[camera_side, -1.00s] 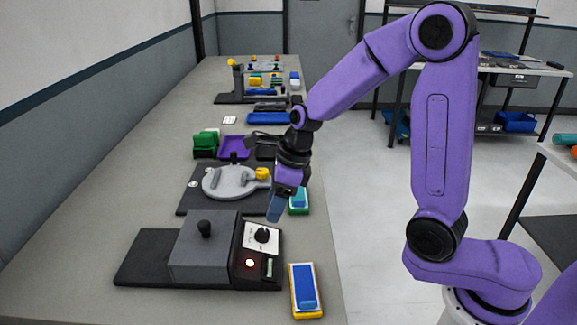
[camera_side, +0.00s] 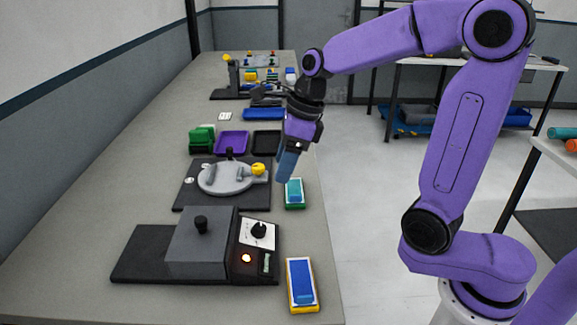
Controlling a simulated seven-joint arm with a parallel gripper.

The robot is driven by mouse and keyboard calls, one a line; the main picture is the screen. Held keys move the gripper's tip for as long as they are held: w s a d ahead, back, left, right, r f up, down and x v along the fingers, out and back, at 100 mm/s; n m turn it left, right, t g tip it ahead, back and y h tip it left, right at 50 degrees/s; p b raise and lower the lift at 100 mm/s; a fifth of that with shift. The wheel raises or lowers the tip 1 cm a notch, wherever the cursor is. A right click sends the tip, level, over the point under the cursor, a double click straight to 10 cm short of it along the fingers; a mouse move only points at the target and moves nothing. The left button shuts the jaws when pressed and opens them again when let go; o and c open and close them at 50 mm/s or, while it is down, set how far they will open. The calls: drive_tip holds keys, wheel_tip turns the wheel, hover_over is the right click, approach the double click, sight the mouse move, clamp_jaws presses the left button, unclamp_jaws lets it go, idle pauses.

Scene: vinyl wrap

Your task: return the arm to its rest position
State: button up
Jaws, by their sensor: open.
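My gripper (camera_side: 287,172) points down above the right edge of the long grey bench, with blue-grey fingers at its lower end. The fingertips show just above and left of a teal block in a green tray (camera_side: 294,193); I cannot tell the exact height between them. No held object shows in the fingers. My purple arm reaches in from the right with its elbow raised.
A grey box with a black knob and control panel (camera_side: 258,234) stands at the front of the bench (camera_side: 75,240). A blue block in a yellow tray (camera_side: 301,283) lies to its right. A round grey plate fixture (camera_side: 226,178), a purple tray (camera_side: 232,142) and green blocks (camera_side: 202,138) stand behind.

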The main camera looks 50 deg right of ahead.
drive_tip(key=s+d+f+m+g+h, duration=0.1)
drive_tip(key=s+d+f+m, duration=0.1)
drive_tip(key=s+m, duration=1)
drive_tip(key=s+d+f+m+g+h, duration=0.1)
drive_tip(key=s+d+f+m, duration=0.2)
drive_tip(key=s+m, duration=0.9)
drive_tip(key=f+m, duration=0.1)
drive_tip(key=m, duration=0.7)
